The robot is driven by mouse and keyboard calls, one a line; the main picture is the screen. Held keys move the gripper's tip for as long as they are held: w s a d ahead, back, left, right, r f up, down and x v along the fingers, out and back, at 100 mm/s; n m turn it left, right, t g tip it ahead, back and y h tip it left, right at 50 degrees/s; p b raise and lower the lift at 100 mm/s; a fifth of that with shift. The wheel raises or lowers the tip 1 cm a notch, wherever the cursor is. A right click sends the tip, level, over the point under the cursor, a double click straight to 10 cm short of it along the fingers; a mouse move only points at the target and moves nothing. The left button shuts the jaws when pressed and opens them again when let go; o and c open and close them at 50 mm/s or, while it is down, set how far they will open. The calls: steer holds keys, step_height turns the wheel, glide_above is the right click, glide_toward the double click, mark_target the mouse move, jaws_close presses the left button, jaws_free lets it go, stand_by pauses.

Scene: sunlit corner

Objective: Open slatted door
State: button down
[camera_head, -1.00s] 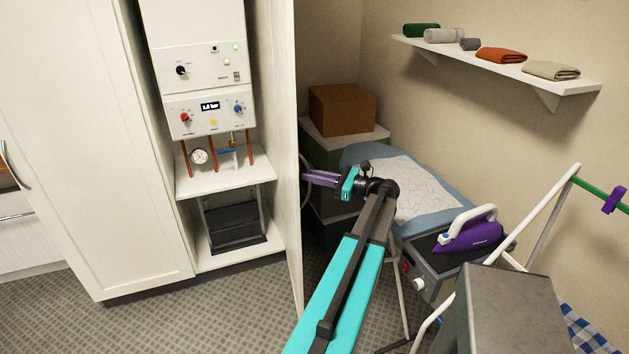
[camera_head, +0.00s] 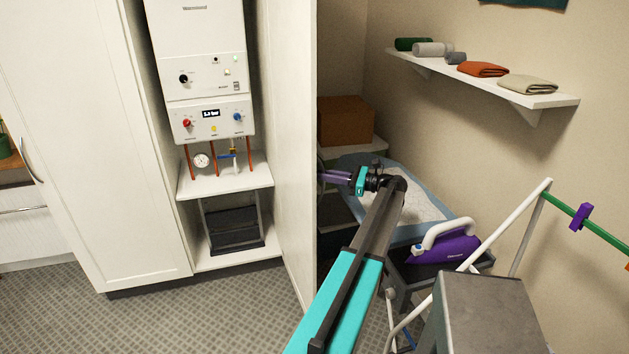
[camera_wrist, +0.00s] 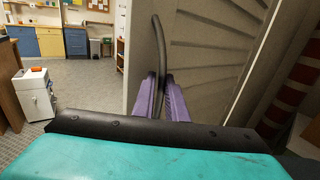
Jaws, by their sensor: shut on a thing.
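The slatted door (camera_head: 295,130) stands swung open at the right side of the white cupboard, seen nearly edge-on in the head view. Its slatted face (camera_wrist: 215,50) fills the right of the wrist view. A dark curved bar handle (camera_wrist: 160,45) runs along that face near the door's edge. My gripper (camera_head: 327,177) is at the door's outer side, and its purple fingers (camera_wrist: 160,88) are shut on the handle in the wrist view. The exact contact at the fingertips is partly hidden.
The open cupboard holds a boiler (camera_head: 207,70) and a shelf (camera_head: 225,180). An ironing board (camera_head: 400,200), a purple iron (camera_head: 445,247) and a brown box (camera_head: 345,120) stand close to my arm on the right. A white drying rack (camera_head: 480,245) is nearer. Patterned floor (camera_head: 200,310) is free in front.

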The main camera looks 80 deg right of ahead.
steer(key=shift+d+f, duration=0.15)
steer(key=shift+d, duration=0.2)
steer(key=shift+w+a, duration=0.1)
steer(key=shift+w, duration=0.1)
steer(key=c, duration=1.9)
jaws_free()
steer(key=shift+w+f, duration=0.1)
steer(key=shift+c, duration=0.2)
steer(key=shift+o, duration=0.9)
steer(key=shift+w+d+f, duration=0.1)
steer(key=shift+d+f, duration=0.05)
steer(key=shift+d, duration=0.05)
steer(key=shift+a, duration=0.15)
steer(key=s+b, duration=0.4)
steer(key=s, duration=1)
steer(key=shift+a, duration=0.45)
